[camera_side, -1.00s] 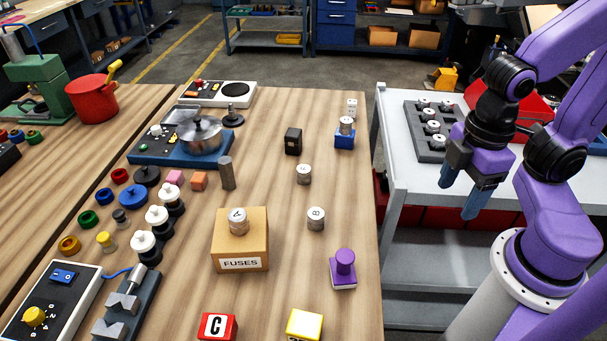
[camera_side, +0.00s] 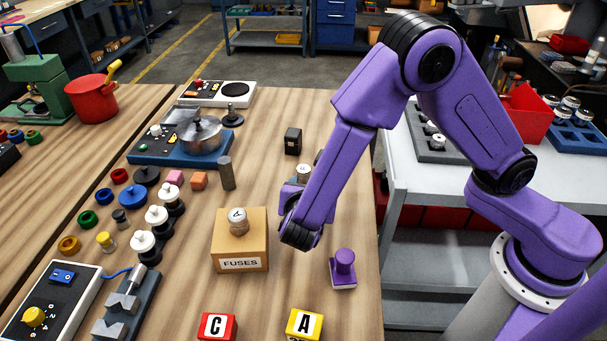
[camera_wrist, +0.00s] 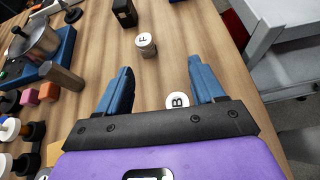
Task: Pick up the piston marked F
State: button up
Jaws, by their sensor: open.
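The piston marked F (camera_wrist: 146,45) is a small grey cylinder with a white top, standing upright on the wooden bench. In the wrist view it lies beyond my fingertips, roughly in line with the gap between them. In the side view this piston (camera_side: 303,173) shows just past my fingers, partly hidden. My gripper (camera_wrist: 162,78) is open and empty, its two blue fingers apart; in the side view my gripper (camera_side: 297,188) is mostly hidden by my arm. A piston marked B (camera_wrist: 178,101) is close by my right finger, near the gripper body.
Another piston (camera_side: 238,221) stands on the FUSES box (camera_side: 240,264), left of my arm. A purple knobbed block (camera_side: 344,268) is in front right. A black block (camera_side: 293,141) stands behind the F piston. A grey cylinder (camera_side: 227,173) stands to the left.

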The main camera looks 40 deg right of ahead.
aim_at(304, 168)
jog(key=shift+w+a+f+n+t, duration=0.25)
jog(key=shift+w+a+f+n, duration=0.1)
jog(key=shift+a, duration=0.15)
jog(key=shift+w+a+f+n+t, duration=0.25)
jog(key=shift+a+n, duration=0.1)
jog(key=shift+a, duration=0.1)
jog(key=shift+w+f, duration=0.15)
jog(key=x, duration=1.7)
jog(key=shift+w, duration=0.1)
jog(key=shift+c, duration=0.4)
jog(key=c, duration=1)
